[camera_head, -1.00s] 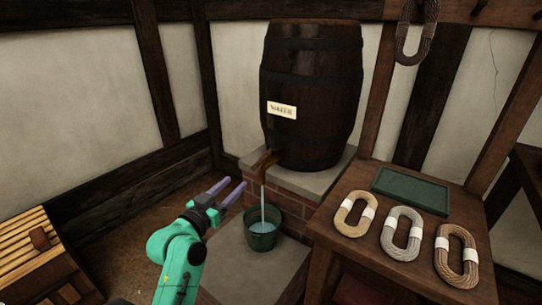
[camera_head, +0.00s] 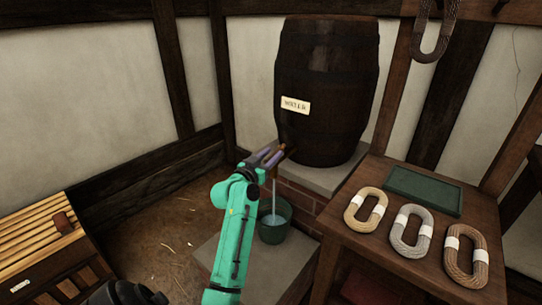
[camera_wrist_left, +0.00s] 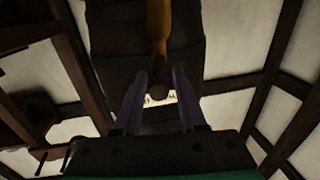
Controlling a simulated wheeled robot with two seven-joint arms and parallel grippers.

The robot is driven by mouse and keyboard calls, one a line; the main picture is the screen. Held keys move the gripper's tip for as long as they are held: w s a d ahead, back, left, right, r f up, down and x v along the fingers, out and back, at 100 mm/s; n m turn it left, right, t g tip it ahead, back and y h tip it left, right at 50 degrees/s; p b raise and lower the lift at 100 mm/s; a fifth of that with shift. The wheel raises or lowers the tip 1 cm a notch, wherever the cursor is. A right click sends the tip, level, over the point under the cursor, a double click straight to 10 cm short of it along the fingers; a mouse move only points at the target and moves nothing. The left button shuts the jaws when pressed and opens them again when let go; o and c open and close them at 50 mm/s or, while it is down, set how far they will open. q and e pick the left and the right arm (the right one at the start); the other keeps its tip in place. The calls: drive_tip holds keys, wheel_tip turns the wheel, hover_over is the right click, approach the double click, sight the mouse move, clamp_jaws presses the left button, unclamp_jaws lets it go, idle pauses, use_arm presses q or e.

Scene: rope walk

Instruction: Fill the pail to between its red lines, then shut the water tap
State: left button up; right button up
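The dark green pail (camera_head: 268,236) stands on the stone slab under the barrel, with bluish water (camera_head: 273,219) inside. Its red lines cannot be made out, so I cannot tell the level against them. A thin water stream (camera_head: 274,192) falls into it from the wooden tap (camera_head: 289,147) on the dark barrel (camera_head: 325,95). My left gripper (camera_head: 273,154) is at the tap. In the left wrist view its fingers (camera_wrist_left: 159,78) are apart, with the brown tap (camera_wrist_left: 159,30) between them; contact cannot be told. My right gripper is out of view.
The wooden bench (camera_head: 335,226) at the right holds several rope coils and a green tray (camera_head: 424,190). A brick plinth (camera_head: 303,196) carries the barrel. A slatted wooden box (camera_head: 50,240) stands at the left.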

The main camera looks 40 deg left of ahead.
use_arm(q)
clamp_jaws()
idle(1.2)
